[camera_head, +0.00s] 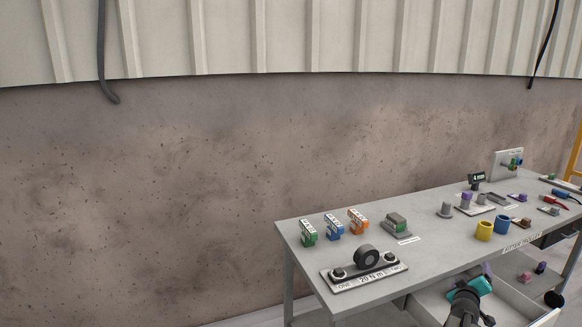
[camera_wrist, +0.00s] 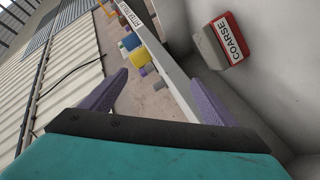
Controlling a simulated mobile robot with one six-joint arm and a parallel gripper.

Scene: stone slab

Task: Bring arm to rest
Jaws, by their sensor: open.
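My gripper (camera_head: 486,270), with a teal body and purple fingers, is low at the bottom right of the head view. It is over or just inside the open drawer (camera_head: 515,297) below the table's front edge; the exact height is hard to tell. In the wrist view my gripper (camera_wrist: 160,90) has its two fingers wide apart with nothing between them. A grey block with a red and white COARSE label (camera_wrist: 229,42) lies beyond the right finger, apart from it, against a pale surface.
The grey table (camera_head: 300,240) holds orange, blue and green boxes, a torque fixture (camera_head: 366,270), a yellow cup (camera_head: 484,231) and a blue cup (camera_head: 502,224). Small pink (camera_head: 525,277) and purple (camera_head: 541,267) pieces lie in the drawer. Floor left of the table is clear.

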